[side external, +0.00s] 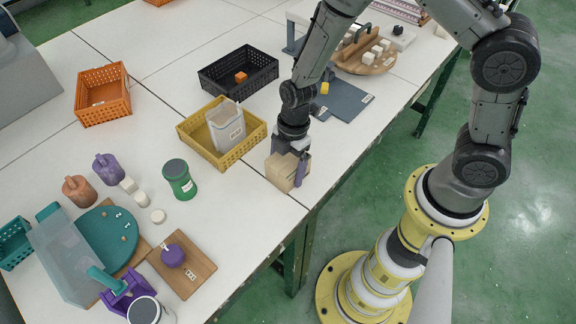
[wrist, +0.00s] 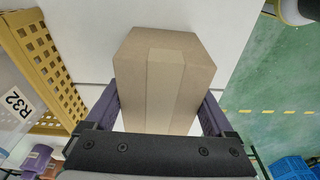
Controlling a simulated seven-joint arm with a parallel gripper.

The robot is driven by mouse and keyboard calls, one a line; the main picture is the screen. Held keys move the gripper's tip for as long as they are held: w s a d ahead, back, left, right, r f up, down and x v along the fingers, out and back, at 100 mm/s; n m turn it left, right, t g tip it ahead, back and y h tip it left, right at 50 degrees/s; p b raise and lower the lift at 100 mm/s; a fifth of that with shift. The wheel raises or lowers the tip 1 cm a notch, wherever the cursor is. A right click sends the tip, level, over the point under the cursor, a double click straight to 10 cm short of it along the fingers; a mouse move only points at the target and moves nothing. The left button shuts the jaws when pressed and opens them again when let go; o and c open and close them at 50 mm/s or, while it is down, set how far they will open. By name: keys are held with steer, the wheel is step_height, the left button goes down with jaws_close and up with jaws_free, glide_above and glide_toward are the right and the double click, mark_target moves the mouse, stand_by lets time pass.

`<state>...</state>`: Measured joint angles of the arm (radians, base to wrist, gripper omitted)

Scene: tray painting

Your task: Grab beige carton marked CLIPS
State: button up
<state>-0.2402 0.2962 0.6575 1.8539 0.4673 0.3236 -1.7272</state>
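A plain beige carton (side external: 281,171) is at the front edge of the white table, below my wrist. In the wrist view the carton (wrist: 165,80) fills the middle, with a paler tape strip down its face. No CLIPS marking shows on the sides in view. My gripper (wrist: 160,112) has one purple finger on each side of the carton, very close to its sides. I cannot tell if the fingers press on it. In the side external view my gripper (side external: 296,160) partly covers the carton. Whether the carton rests on the table is unclear.
A yellow crate (side external: 187,134) holding a pale carton (side external: 224,122) stands close left of my gripper. A black crate (side external: 212,84) is behind it. A green jar (side external: 179,180) stands further left. The table's front edge is just right of the carton.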

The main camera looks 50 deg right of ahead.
jaws_close()
steer(key=shift+w, duration=0.1)
steer(key=shift+r, duration=0.15)
